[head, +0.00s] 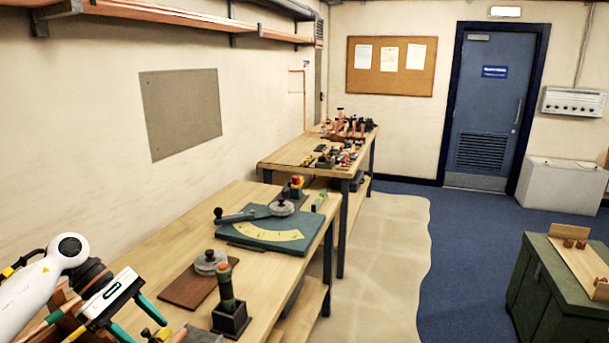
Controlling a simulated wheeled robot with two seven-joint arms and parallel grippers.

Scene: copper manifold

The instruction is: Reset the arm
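My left arm comes in at the lower left, white with a dark joint. Its gripper (138,322) is a white and black body with two teal fingers spread apart, and I see nothing between them. It hangs over the near-left end of the wooden bench (140,250), close to copper pipes. My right gripper is not in view. On the bench, a green plate (265,238) carries a yellow scale and a dark lever (236,216) with a black knob at its left end. The lever lies well beyond my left gripper, apart from it.
A brown board with a grey round weight (210,262) and a dark block holding a green-handled tool (227,290) stand nearer on the bench. A second bench (285,155) behind holds copper fittings.

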